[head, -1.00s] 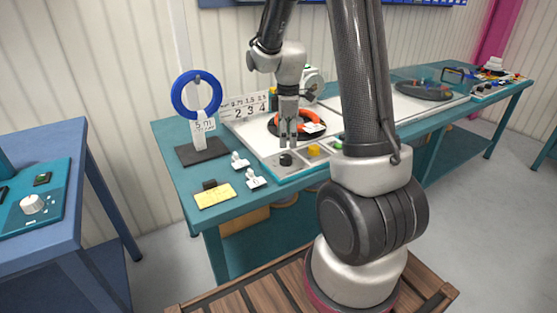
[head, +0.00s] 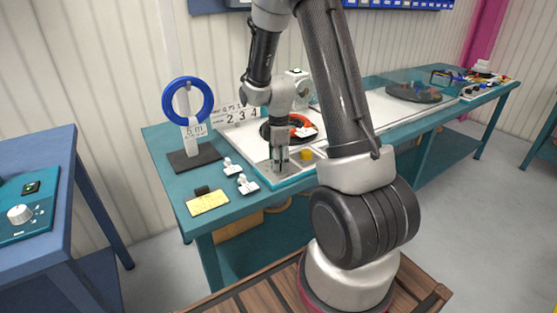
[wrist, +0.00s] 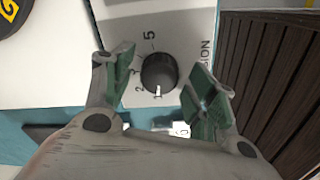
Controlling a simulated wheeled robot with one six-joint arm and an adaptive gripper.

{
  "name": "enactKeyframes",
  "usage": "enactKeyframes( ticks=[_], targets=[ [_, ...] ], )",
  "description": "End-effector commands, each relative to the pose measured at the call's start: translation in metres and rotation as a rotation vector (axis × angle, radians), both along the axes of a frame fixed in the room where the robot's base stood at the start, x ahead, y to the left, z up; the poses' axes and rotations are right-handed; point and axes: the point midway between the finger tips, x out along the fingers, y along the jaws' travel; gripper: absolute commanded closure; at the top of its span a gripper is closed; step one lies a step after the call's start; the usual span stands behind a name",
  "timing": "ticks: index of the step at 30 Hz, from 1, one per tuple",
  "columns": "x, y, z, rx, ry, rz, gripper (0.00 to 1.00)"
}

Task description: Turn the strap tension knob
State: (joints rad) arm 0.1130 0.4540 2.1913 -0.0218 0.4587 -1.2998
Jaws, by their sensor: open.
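The strap tension knob (wrist: 159,72) is round and black, with a white pointer mark at the lower side near the numeral 1 in the wrist view. It sits on a light grey panel (wrist: 190,22) printed with numerals and part of the word "TENSION". My gripper (wrist: 165,85) is open, with one green-padded finger on each side of the knob. Gaps show between the knob and both pads. In the head view my gripper (head: 279,168) points down at the front left corner of the panel, and it hides the knob there.
A yellow button (head: 306,155) is just right of my gripper. White clips (head: 247,184) and a yellow card (head: 207,203) lie on the teal bench to the left. A blue ring on a stand (head: 187,100) rises behind them. An orange and black reel (head: 290,129) lies behind my gripper.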

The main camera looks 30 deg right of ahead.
Motion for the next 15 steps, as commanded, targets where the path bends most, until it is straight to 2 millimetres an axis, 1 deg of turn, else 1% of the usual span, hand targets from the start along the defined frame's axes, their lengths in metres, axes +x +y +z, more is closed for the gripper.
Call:
enactKeyframes(
  ticks=[1, 5, 6, 8, 15],
  targets=[
    [0.0, 0.0, 0.0001, 0.0, 0.0, 0.0, 0.46],
    [0.0, 0.0, 0.0002, 0.0, 0.0, 0.0, 0.7],
    [0.0, 0.0, 0.0002, 0.0, 0.0, 0.0, 0.77],
    [0.0, 0.0, 0.0002, 0.0, 0.0, 0.0, 0.88],
    [0.0, 0.0001, 0.0003, 0.0, 0.0, -0.01, 0.88]
  ],
)
